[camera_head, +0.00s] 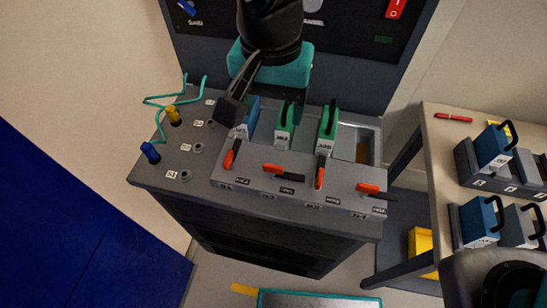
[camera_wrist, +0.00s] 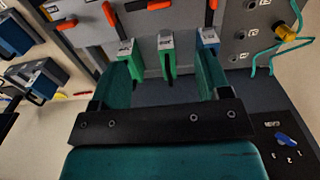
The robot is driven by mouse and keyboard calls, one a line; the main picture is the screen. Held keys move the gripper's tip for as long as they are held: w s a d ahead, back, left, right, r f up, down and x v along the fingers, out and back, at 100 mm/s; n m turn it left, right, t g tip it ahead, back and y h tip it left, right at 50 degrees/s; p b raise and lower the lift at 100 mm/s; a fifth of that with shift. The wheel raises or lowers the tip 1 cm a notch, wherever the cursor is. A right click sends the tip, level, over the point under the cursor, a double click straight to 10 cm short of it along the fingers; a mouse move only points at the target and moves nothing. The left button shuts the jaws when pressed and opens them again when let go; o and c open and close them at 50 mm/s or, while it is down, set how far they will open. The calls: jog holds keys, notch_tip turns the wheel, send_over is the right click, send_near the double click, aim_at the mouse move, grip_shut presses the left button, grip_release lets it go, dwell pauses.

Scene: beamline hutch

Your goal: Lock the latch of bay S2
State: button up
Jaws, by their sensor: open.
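A grey bench rack (camera_head: 205,165) holds a row of bays, each with an orange-and-black latch at its front. The first latch (camera_head: 232,154) and third latch (camera_head: 320,171) point front to back; the second latch (camera_head: 285,172) and fourth latch (camera_head: 375,191) lie sideways. I cannot read which bay is S2. A blue module (camera_head: 247,118) and two green modules, one left (camera_head: 285,128) and one right (camera_head: 326,132), stand behind the first three latches. The fourth bay (camera_head: 364,150) looks empty. My gripper (camera_head: 265,108) is open above the rack's rear; its spread fingers also show in the wrist view (camera_wrist: 165,78).
A side table (camera_head: 440,135) at the right carries more blue and grey modules (camera_head: 492,150) in holders and a red pen (camera_head: 453,118). Teal cables with yellow (camera_head: 174,116) and blue (camera_head: 150,152) plugs lie at the rack's left. A dark panel (camera_head: 345,45) rises behind.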

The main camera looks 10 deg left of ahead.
aim_at(273, 166)
notch_tip(273, 166, down, 16)
jog(key=shift+f+p, duration=0.1)
jog(key=shift+p, duration=1.05)
jog(key=c, duration=0.9)
